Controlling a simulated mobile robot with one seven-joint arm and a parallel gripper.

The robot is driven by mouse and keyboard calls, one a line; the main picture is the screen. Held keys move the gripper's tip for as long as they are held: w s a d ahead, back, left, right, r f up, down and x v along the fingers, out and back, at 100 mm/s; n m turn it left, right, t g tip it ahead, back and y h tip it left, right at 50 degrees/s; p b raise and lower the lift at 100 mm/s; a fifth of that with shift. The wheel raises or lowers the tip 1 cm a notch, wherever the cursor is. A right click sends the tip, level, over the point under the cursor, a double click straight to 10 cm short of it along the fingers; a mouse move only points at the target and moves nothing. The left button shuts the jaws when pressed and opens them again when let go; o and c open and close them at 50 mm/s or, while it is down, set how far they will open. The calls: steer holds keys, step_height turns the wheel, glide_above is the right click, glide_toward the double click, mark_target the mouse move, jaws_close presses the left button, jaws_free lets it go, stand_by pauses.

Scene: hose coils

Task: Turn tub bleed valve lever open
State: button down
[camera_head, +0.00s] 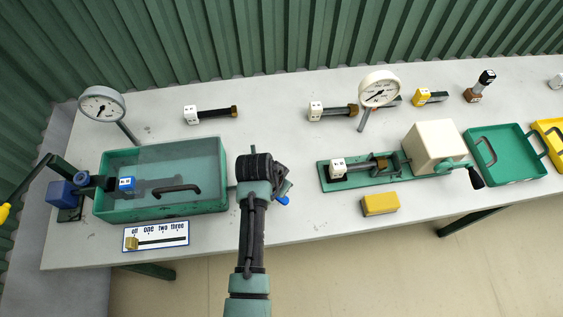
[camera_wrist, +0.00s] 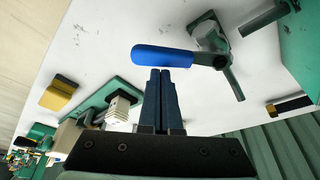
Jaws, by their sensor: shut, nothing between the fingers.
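The tub (camera_head: 160,205) is a green box of clear liquid with a dark handle, at the left of the table in the head view. Its bleed valve lever has a blue grip (camera_wrist: 163,57) on a dark valve body (camera_wrist: 212,42) in the wrist view. In the head view only a bit of the blue grip (camera_head: 283,200) shows beside my wrist, right of the tub. My gripper (camera_wrist: 160,72) is shut and empty, its fingertips at the lower edge of the blue grip in the picture. I cannot tell whether they touch. My wrist hides most of the valve in the head view.
A slider panel (camera_head: 156,237) lies in front of the tub. A gauge (camera_head: 102,104) stands behind it. A green crank rig (camera_head: 350,183) and a yellow block (camera_head: 380,204) are to the right. A capped black rod (camera_head: 212,113) lies behind, with bare table around it.

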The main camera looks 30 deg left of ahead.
mark_target(285, 200)
steer(key=shift+s+m, duration=0.55)
steer(key=shift+m, duration=0.35)
steer(key=shift+s+a+m+h, duration=0.1)
steer(key=shift+s+m+h, duration=0.4)
steer(key=shift+m, duration=0.2)
steer(key=s+m, duration=0.1)
steer(key=s+m+g, duration=0.1)
steer(key=m, duration=0.1)
steer(key=shift+a+h, duration=0.35)
steer(key=shift+h, duration=0.05)
steer(key=shift+s+a, duration=0.45)
steer(key=shift+s, duration=0.1)
steer(key=shift+s+a, duration=0.1)
steer(key=w+d, duration=0.2)
steer(key=d, duration=0.1)
steer(key=shift+w+d+r, duration=0.1)
steer(key=shift+w+d, duration=0.15)
steer(key=shift+d, duration=0.05)
steer(key=b+v, duration=0.1)
steer(key=v, duration=0.9)
steer(key=shift+a, duration=0.4)
steer(key=shift+w, duration=0.15)
